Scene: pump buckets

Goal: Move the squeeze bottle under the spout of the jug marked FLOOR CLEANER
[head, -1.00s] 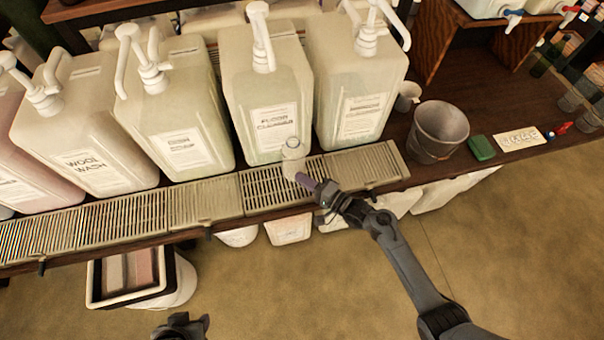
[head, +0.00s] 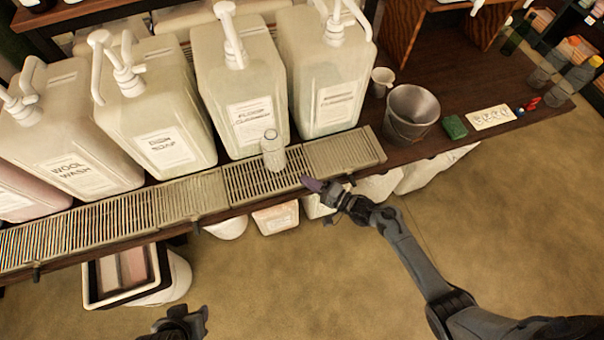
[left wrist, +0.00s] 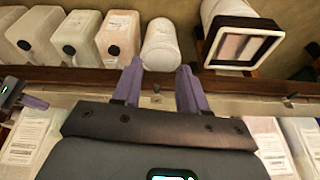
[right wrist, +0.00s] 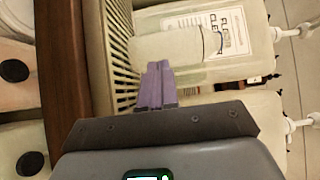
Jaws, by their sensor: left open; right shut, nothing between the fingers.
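The clear squeeze bottle (head: 272,152) stands upright on the drip grate (head: 245,190), in front of the jug marked FLOOR CLEANER (head: 230,85) and near its label. The jug's white pump spout (head: 232,38) rises from its top. My right gripper (head: 312,184) is shut and empty, to the right of the bottle with a gap between. In the right wrist view the bottle (right wrist: 175,48) lies beyond the closed purple fingertips (right wrist: 160,68). My left gripper (head: 182,320) is low at the front; its open, empty fingers (left wrist: 160,80) show in the left wrist view.
Other pump jugs, including WOOL WASH (head: 75,140), stand left and right of this jug. A grey bucket (head: 410,115), a small cup (head: 382,80) and a green sponge (head: 454,127) are on the right. A bin (head: 125,275) stands below the shelf; the floor in front is clear.

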